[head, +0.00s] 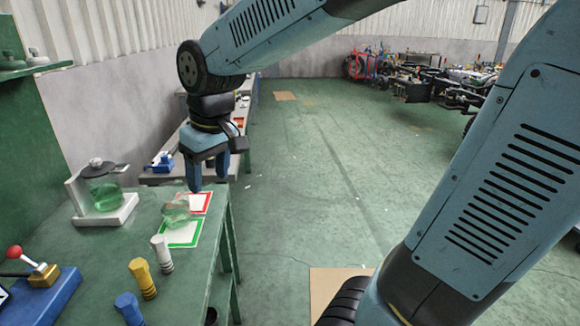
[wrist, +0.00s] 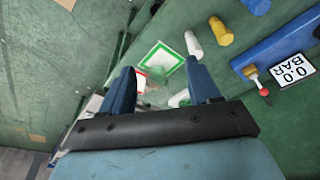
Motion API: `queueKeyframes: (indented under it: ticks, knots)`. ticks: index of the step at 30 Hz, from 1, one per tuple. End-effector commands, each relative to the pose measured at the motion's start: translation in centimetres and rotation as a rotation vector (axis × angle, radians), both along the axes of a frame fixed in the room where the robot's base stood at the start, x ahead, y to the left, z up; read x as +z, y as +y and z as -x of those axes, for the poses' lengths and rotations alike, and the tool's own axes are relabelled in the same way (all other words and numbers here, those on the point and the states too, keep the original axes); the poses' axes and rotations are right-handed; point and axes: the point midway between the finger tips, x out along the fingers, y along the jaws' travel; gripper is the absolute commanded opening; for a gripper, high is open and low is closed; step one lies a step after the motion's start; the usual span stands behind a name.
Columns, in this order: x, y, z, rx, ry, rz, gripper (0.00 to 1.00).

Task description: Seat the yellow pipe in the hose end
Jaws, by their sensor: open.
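The yellow pipe (head: 143,278) stands upright on the green bench, between a white pipe (head: 162,253) and a blue pipe (head: 129,308). In the wrist view the yellow pipe (wrist: 220,31) lies beyond the right finger, beside the white pipe (wrist: 193,45). My gripper (head: 208,183) is open and empty, pointing down above the bench's far right part, near the red-framed card. In the wrist view my gripper (wrist: 159,70) shows its blue fingers apart, with the cards and a clear vessel between and below them. I cannot make out the hose end in either view.
A jar (head: 103,188) stands on a white stand. A blue block with a red-knobbed lever (head: 47,292) is at the near left. The bench's right edge drops to open floor.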

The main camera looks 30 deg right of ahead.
Motion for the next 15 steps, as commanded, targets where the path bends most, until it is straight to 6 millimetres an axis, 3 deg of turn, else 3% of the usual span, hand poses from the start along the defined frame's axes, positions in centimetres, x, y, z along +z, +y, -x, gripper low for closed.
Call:
queueKeyframes:
  ticks: [1,6,15]
  knots:
    - [0.7,-1.8,0.8,-0.049,-0.025,-0.011,0.61]
    - [2.0,-6.6,3.5,-0.197,-0.1,-0.039,0.61]
    - [2.8,-12.0,8.4,-0.421,-0.221,-0.058,0.61]
